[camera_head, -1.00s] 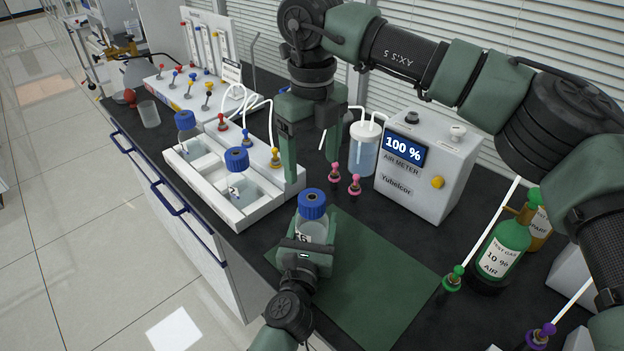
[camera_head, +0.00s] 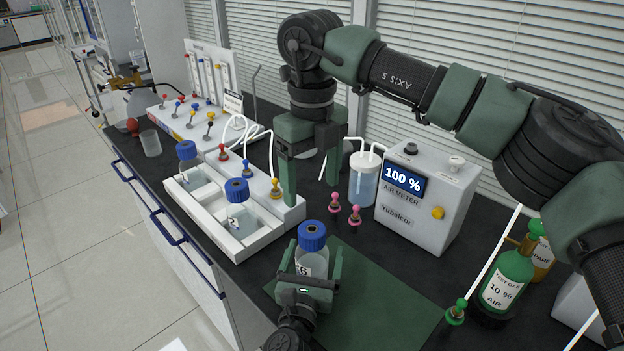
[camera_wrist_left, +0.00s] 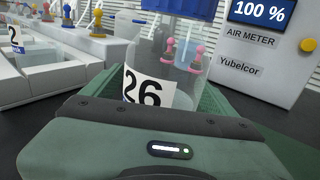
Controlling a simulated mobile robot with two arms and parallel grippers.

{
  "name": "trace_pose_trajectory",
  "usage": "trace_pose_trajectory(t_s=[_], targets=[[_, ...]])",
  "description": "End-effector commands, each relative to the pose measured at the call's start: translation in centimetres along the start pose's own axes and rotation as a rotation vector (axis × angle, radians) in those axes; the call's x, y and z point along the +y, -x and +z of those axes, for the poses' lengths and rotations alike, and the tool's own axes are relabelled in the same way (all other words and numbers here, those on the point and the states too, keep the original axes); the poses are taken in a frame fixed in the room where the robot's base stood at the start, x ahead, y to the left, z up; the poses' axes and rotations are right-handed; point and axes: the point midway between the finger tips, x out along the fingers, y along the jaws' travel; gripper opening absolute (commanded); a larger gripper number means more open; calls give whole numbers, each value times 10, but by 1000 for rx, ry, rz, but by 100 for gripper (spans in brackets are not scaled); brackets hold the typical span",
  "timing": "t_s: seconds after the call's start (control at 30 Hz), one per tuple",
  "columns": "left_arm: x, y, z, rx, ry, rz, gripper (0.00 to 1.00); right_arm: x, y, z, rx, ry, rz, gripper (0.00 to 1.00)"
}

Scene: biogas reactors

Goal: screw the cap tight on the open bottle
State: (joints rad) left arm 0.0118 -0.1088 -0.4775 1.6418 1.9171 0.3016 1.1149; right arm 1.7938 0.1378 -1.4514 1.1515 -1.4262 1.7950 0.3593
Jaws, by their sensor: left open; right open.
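A clear bottle (camera_head: 311,263) stands upright by the near left end of the green mat. A blue cap (camera_head: 312,236) sits on its top; I cannot tell how tight it is. In the left wrist view the bottle (camera_wrist_left: 191,65) has a label reading 26, and the cap (camera_wrist_left: 180,7) is cut off by the top edge. My left gripper (camera_head: 313,252) is open, its fingers on either side of the bottle. My right gripper (camera_head: 312,192) is open and empty, pointing down, above and behind the cap in the picture.
A white bath (camera_head: 243,252) at left holds two blue-capped bottles (camera_head: 187,150) (camera_head: 237,190). An air meter (camera_head: 425,205) reading 100 % stands right, near pink valves (camera_head: 335,203) and a tubed bottle (camera_head: 363,186). A green gas bottle (camera_head: 507,283) is far right. The green mat (camera_head: 380,300) is mostly clear.

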Motion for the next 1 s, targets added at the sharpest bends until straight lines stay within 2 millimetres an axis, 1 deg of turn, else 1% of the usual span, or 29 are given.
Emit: trace_pose_trajectory(t_s=[0.3, 0.43, 0.6, 1.0], targets=[[0, 53, -2, 3, 0, 0, 88, 0, -2, 0, 0, 0, 0, 74], [0, 67, -2, 2, -1, 0, 88, 0, -4, 0, 0, 0, 0, 74], [0, 74, -1, 1, 0, 0, 88, 0, -4, 0, 0, 0, 0, 74], [0, 74, -1, 1, 0, 0, 88, 0, -4, 0, 0, 0, 0, 74]])
